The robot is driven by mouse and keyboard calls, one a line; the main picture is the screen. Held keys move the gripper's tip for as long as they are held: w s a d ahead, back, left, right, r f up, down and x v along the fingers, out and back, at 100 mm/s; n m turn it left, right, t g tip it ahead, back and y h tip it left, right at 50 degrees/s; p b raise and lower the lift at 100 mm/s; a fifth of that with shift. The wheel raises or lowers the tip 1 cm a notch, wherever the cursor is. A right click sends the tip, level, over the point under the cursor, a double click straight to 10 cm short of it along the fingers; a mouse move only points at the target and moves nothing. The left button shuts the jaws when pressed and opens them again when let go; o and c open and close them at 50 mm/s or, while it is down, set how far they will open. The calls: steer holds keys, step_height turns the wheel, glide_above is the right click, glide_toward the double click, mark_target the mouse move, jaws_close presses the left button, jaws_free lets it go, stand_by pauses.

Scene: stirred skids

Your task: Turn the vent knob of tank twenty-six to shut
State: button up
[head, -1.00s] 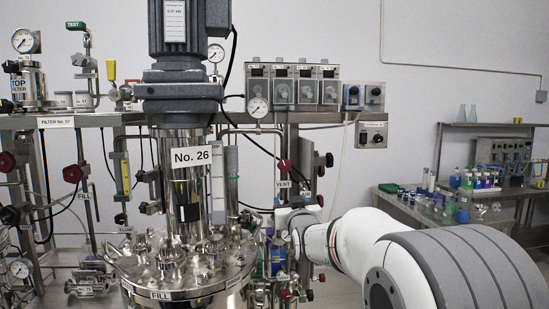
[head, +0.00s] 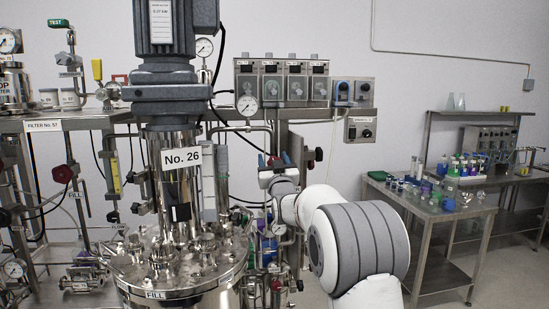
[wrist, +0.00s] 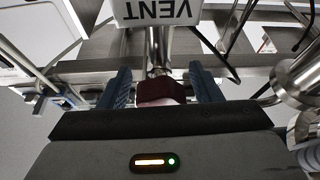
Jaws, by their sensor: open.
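Tank twenty-six is the steel vessel (head: 182,278) labelled "No. 26" (head: 181,160) in the head view, left of my arm. Its vent knob is dark red and shows in the wrist view (wrist: 160,93), just below an upside-down VENT tag (wrist: 158,11) and a steel valve stem. My gripper (wrist: 161,84) is open, with one blue finger on each side of the knob. A gap shows at the left finger; the right finger is very close, and I cannot tell whether it touches. In the head view my gripper (head: 275,162) is at the pipework right of the tank.
Steel pipes and a frame beam (wrist: 90,72) run behind the knob. A pressure gauge (head: 247,105) and control boxes (head: 281,82) sit above my gripper. A steel bench with bottles (head: 430,205) stands at right, with clear floor before it.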

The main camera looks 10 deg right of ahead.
steer(key=shift+c, duration=0.5)
steer(key=c, duration=0.9)
